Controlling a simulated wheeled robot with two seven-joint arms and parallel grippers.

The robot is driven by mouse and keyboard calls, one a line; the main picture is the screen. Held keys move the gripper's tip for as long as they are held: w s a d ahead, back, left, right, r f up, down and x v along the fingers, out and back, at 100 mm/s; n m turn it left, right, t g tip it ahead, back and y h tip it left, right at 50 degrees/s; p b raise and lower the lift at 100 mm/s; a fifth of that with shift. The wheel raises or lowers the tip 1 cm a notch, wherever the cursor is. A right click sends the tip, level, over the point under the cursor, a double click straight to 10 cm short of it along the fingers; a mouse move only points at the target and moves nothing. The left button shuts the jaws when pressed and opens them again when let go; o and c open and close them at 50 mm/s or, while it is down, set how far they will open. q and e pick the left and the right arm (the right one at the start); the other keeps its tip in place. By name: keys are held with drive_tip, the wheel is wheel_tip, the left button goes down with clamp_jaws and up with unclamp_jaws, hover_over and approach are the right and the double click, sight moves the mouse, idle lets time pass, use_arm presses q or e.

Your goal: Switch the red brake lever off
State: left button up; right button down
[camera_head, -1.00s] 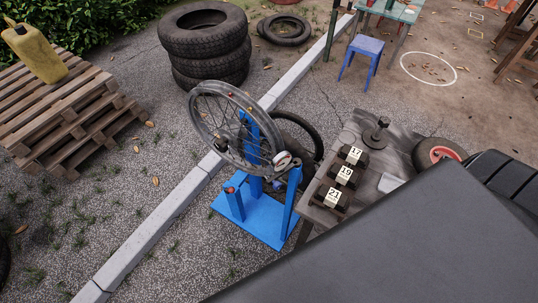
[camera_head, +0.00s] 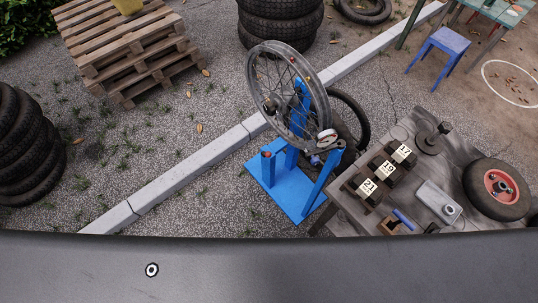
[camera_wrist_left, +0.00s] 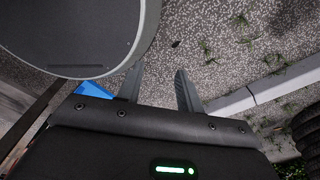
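I cannot make out a red brake lever in either view. In the head view a blue stand (camera_head: 289,192) carries a spoked wheel rim (camera_head: 254,83). A small orange-red spot (camera_head: 267,154) tops its short post, too small to identify. A small round red-and-white part (camera_head: 327,137) sits by the rim's lower right. In the left wrist view my left gripper (camera_wrist_left: 159,70) is open and empty, its two fingers apart above gravel ground. It touches nothing that I can see. My right gripper is in neither view, and the bottom of the head view is blocked.
A grey bench (camera_head: 345,217) at right holds black blocks numbered 17, 19 and 21, a grey box (camera_head: 437,202) and a red-hubbed wheel (camera_head: 497,188). Pallets (camera_head: 135,55), tyre stacks (camera_head: 281,22) and a blue stool (camera_head: 447,45) stand around. Gravel left of the kerb (camera_head: 190,172) is mostly open.

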use_arm(q)
drive_tip(key=shift+w+a, duration=0.1)
drive_tip(key=shift+w, duration=0.15)
drive_tip(key=shift+c, duration=0.3)
